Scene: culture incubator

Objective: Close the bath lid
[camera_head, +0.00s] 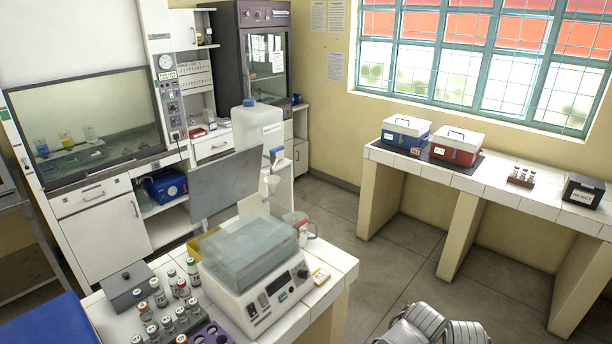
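A white bench device (262,303) with a dark front control panel stands on the white tiled table and looks like the bath. A clear, box-shaped top part (248,252) is on it. I cannot tell whether this is a lid or the basin wall. A flat grey panel (224,186) stands tilted up behind the device, at its back left. It may be a raised lid, but its lower edge and any hinge are unclear. No gripper fingers show. Grey ribbed parts at the bottom edge, right of the table, may be mine.
Several small vials (167,322) and a grey box (126,285) crowd the table left of the device. A clear jug (299,228) and a large white bottle (257,128) are behind it. A blue box (405,134) and a red box (455,147) stand on the right bench.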

